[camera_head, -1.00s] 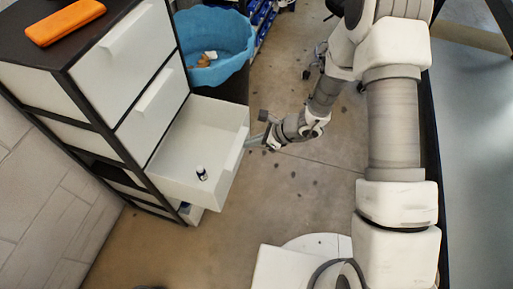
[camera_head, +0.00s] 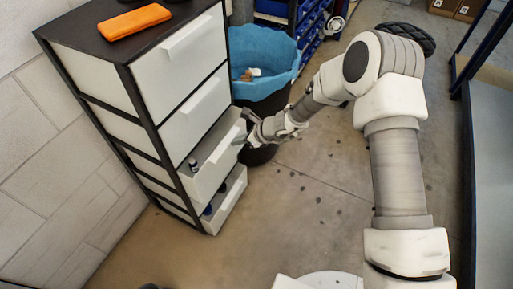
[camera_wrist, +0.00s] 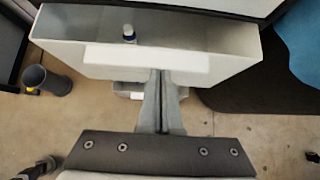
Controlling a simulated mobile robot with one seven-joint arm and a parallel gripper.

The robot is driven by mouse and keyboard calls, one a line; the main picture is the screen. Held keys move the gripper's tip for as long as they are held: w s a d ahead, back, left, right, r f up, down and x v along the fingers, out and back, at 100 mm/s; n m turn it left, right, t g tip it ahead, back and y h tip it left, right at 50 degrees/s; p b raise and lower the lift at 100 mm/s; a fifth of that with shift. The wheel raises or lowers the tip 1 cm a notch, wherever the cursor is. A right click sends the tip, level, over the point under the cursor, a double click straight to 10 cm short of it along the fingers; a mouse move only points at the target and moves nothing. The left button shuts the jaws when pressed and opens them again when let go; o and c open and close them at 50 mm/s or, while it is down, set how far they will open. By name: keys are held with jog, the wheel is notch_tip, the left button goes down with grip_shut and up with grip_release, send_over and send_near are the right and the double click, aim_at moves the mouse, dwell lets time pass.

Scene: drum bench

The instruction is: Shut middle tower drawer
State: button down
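The drawer tower (camera_head: 135,85) has a dark frame and white drawers and stands at the left in the head view. Its middle drawer (camera_head: 215,160) is partly open, with a small dark-and-white bottle (camera_head: 193,164) inside. In the wrist view the drawer's front (camera_wrist: 205,68) spans the upper middle, and the bottle (camera_wrist: 129,34) stands behind it. My gripper (camera_head: 246,128) is at the drawer's front. In the wrist view its fingers (camera_wrist: 161,78) are together, tips at the front panel, with nothing visible between them. Exact contact is hard to tell.
A lower drawer (camera_head: 230,198) also stands partly open, with something blue inside. An orange case (camera_head: 134,22) lies on the tower top. A blue-lined bin (camera_head: 262,62) stands just beyond the drawers.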

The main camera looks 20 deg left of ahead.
jog(key=a+p, duration=0.1)
jog(key=a, duration=0.5)
jog(key=shift+w+a, duration=0.2)
jog(key=shift+w, duration=0.05)
jog(key=shift+r, duration=0.2)
